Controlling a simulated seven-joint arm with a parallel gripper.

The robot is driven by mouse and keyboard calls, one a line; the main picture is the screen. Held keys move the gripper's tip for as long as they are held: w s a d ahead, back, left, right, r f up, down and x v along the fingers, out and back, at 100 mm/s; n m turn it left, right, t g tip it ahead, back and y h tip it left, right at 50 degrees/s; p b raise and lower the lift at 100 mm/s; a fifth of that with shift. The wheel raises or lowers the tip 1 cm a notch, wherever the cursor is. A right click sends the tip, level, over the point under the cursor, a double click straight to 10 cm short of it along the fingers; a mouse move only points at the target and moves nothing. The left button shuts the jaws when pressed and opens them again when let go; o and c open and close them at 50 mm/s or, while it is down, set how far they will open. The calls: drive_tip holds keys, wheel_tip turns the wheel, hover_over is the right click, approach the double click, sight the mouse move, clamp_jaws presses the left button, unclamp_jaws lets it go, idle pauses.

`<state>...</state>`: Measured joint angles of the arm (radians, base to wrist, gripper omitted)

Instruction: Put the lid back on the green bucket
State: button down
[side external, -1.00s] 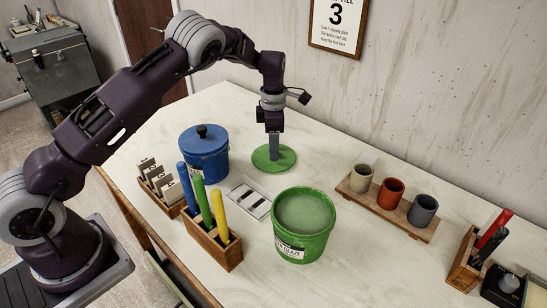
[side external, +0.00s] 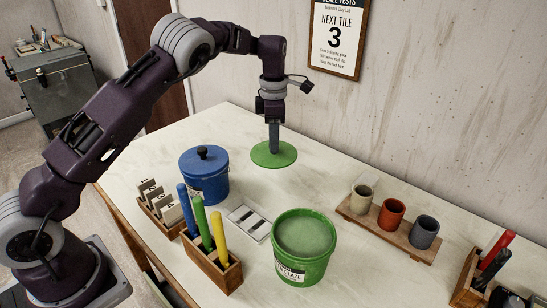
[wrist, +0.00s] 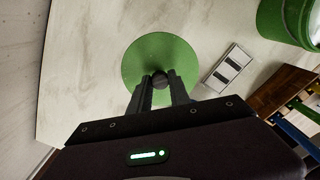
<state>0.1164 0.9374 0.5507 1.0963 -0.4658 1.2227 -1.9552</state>
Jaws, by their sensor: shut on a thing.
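The green lid (side external: 262,158) is a flat round disc with a dark knob, seen most clearly in the wrist view (wrist: 150,55). My gripper (side external: 274,150) is shut on the knob, with both fingertips around it in the wrist view (wrist: 161,82). The lid is roughly level and appears held a little above the table. The green bucket (side external: 300,264) stands upright and open nearer the camera, to the right of the lid. Pale green glaze shows inside it. Its rim also shows at the top right of the wrist view (wrist: 273,22).
A lidded blue bucket (side external: 206,181) stands left of the lid. A wooden holder (side external: 217,266) with tall coloured sticks stands left of the green bucket. A white tray (side external: 240,216) lies between them. Several cups stand on a board (side external: 404,243) at right. The table (side external: 325,180) behind the green bucket is clear.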

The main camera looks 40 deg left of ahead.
drive_tip(key=s+d+r+m, duration=0.5)
drive_tip(key=s+d, duration=0.3)
drive_tip(key=d, duration=0.4)
drive_tip(key=s+d+r+m, duration=0.4)
drive_tip(key=s+d, duration=0.5)
drive_tip(key=d, duration=0.2)
drive_tip(key=shift+w+f, duration=0.2)
drive_tip(key=shift+f, duration=2.75)
drive_tip(key=shift+f, duration=0.15)
drive_tip(key=c, duration=0.7)
unclamp_jaws()
drive_tip(key=shift+o, duration=0.2)
wheel_tip(320, 180, up, 7)
